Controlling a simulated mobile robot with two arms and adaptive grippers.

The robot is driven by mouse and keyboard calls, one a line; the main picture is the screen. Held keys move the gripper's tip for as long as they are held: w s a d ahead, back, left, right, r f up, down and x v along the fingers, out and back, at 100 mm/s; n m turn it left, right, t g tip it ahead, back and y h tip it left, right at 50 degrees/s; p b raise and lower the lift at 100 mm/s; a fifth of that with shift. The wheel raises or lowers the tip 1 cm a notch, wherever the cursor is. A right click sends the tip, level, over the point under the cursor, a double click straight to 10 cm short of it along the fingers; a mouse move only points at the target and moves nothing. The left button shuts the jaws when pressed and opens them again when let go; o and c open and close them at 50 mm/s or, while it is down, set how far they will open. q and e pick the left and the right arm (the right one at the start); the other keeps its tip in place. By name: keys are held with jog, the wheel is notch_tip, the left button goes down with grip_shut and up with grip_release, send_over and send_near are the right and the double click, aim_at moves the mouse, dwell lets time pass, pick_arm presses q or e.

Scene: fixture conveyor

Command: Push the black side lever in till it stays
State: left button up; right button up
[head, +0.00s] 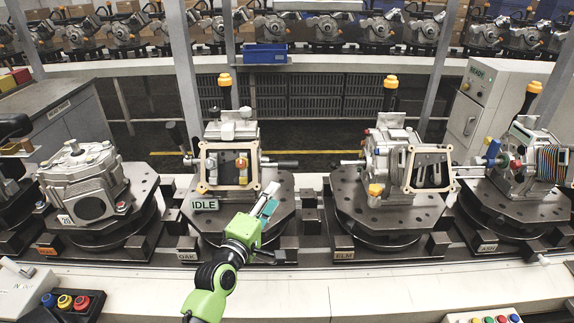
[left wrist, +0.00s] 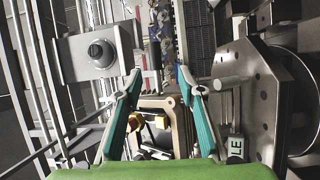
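The OAK fixture (head: 240,130) stands on a dark turntable with a tan frame on its front. A black side lever (head: 177,137) sticks up and out at its left side. A short rod with a dark end (head: 287,163) sticks out at its right side. My left gripper (head: 270,198) is in front of the fixture's lower right, below that rod and apart from the left lever. In the left wrist view my left gripper (left wrist: 160,75) has its teal fingers spread, with nothing held between them. I cannot make out the lever there. My right gripper is not in view.
An IDLE sign (head: 204,204) stands at the turntable's front left. Other fixtures stand on both sides, including the ELM one (head: 385,160). A button box (head: 72,303) sits at the front left. The pale front ledge (head: 400,285) is mostly clear.

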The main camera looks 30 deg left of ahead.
aim_at(285, 168)
pick_arm(q)
jog(key=shift+n+y, duration=0.4)
jog(key=shift+n, duration=0.1)
jog(key=w+a+p, duration=0.1)
jog(key=w, duration=0.3)
jog(key=w+a+r+p, duration=0.1)
jog(key=w, duration=0.3)
jog(key=w+a+p, duration=0.1)
jog(key=w, duration=0.3)
jog(key=shift+r, duration=0.35)
jog(key=shift+w+a, duration=0.15)
jog(key=shift+w, duration=0.7)
grip_shut()
